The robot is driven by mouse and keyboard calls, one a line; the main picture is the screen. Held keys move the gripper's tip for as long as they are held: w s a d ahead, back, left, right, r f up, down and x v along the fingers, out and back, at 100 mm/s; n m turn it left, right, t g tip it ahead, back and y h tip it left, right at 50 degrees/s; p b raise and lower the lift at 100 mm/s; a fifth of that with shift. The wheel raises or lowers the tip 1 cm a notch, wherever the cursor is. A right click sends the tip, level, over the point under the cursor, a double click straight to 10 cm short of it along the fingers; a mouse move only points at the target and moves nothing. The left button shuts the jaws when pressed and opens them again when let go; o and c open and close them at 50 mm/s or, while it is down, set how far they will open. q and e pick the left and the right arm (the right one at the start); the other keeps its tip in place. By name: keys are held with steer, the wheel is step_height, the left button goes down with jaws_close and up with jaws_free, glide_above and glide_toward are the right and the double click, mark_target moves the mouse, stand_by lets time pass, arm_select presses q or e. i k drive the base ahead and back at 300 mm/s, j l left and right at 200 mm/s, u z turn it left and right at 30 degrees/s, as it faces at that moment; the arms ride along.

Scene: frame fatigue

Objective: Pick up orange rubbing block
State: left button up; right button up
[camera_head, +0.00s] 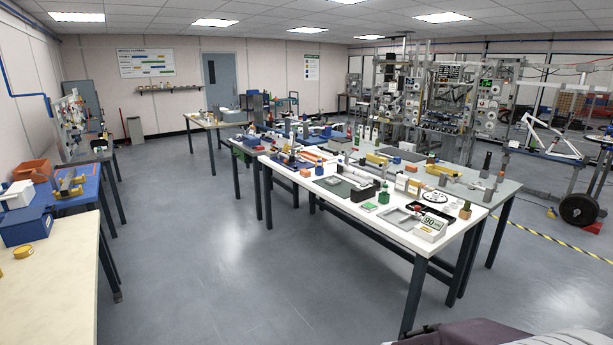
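Several small orange things lie on the long white-topped table (396,235) in the middle of the room. One small orange block (305,172) is near its left part, and another orange block-like piece (319,170) is just right of it. A tan-orange block (465,211) stands near the right end. At this distance I cannot tell which one is the rubbing block. Neither of my grippers is in view.
A scale-like device marked 90 (432,226) stands at the table's right end. A cream bench (50,290) is at the left, with an orange bin (32,171) behind it. Grey floor (220,270) lies open between. A bicycle frame rig (560,145) is at the right.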

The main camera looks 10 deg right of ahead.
mark_target(304, 172)
steer(key=i+j, duration=0.15)
steer(key=i, duration=1.9)
steer(key=i+j, duration=0.15)
steer(key=i, duration=1.85)
steer(key=i+j+z, duration=0.25)
steer(key=i+z, duration=0.25)
steer(key=i, duration=0.15)
steer(key=i+j+z, duration=1)
steer(key=j, duration=0.2)
steer(key=i, duration=0.05)
